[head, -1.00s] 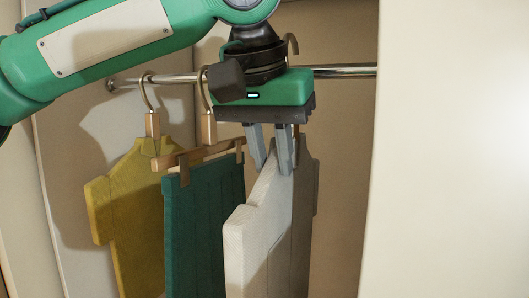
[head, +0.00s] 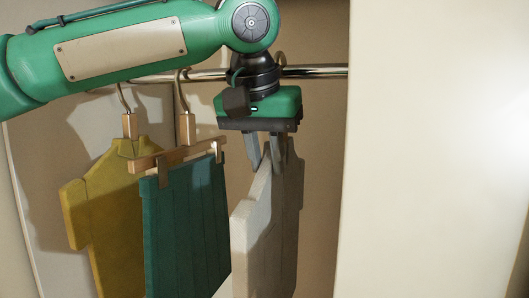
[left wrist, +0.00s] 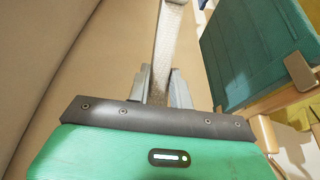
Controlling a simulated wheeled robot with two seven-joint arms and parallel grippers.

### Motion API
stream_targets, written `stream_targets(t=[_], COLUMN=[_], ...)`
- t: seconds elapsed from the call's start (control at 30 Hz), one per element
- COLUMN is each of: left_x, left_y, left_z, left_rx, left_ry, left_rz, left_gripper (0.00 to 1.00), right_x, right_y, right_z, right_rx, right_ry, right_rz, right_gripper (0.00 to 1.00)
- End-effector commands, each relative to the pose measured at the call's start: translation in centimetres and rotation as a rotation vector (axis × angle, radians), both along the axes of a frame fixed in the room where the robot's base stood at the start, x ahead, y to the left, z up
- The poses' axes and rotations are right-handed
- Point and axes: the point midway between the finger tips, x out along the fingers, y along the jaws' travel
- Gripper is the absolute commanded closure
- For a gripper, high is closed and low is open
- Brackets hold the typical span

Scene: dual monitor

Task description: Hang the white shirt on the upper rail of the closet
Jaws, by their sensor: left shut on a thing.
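The white shirt (head: 258,225) is a thick, stiff, pale shape, upright below my left gripper. My left gripper (head: 267,165) is shut on the top of the shirt in the head view. In the left wrist view the gripper (left wrist: 163,88) has its two fingers on either side of the shirt's edge (left wrist: 170,45). The rail (head: 315,71) runs across the closet behind my arm. The shirt's hanger hook is hidden by my gripper and wrist, so I cannot tell whether it is on the rail. My right gripper is not in view.
A yellow shirt (head: 108,205) and a teal garment (head: 188,225) on a clip hanger hang from the rail to the left of the white shirt. A pale closet panel (head: 430,150) stands close on the right. Some bare rail shows between my wrist and that panel.

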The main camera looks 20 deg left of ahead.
Motion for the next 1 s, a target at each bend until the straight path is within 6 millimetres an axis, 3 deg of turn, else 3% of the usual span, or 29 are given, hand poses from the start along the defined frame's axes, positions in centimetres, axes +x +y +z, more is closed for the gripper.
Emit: stream_targets(t=[0.47,0.5,0.6,1.0], left_x=[0.01,0.00,0.00,-0.21], left_y=[0.02,0.02,0.02,0.01], left_z=[-0.57,-0.57,-0.57,-0.17], left_rx=[0.000,0.000,0.000,0.000], left_ry=[-0.002,-0.002,-0.002,-0.001], left_rz=[0.000,0.000,0.001,0.001], left_gripper=[1.00,0.75,0.55,0.53], right_x=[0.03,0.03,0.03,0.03], right_y=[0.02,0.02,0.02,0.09], right_z=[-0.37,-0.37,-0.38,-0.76], right_rx=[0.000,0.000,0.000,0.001], right_ry=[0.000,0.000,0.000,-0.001], right_rz=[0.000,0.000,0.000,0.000], right_gripper=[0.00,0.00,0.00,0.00])
